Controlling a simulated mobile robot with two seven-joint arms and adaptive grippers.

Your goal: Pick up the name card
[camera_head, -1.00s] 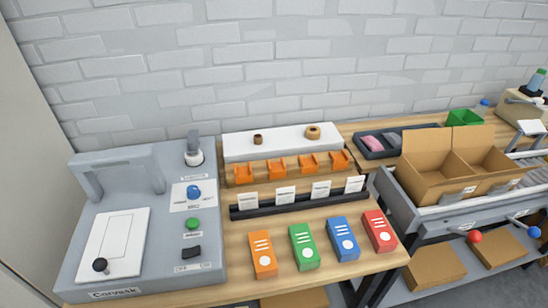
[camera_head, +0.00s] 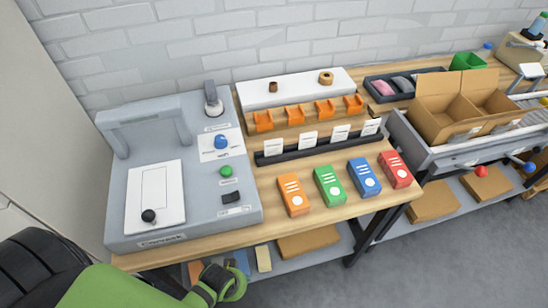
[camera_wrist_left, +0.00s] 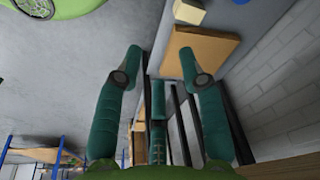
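Several small white cards with printed lines, such as this name card (camera_head: 308,140), stand upright in a row along a black rail (camera_head: 290,154) on the wooden table. I cannot tell which one is meant. My left gripper (camera_head: 228,283) comes in at the lower left, below the table's front edge and well apart from the cards. No cards can be made out in that view. My right gripper is not in view.
Orange, green (camera_head: 329,187), blue and red boxes stand in front of the rail. Orange holders (camera_head: 295,114) and a white ledge (camera_head: 296,91) are behind it. A grey machine (camera_head: 120,220) fills the left. An open cardboard box (camera_head: 440,125) is at right. A shelf lies below.

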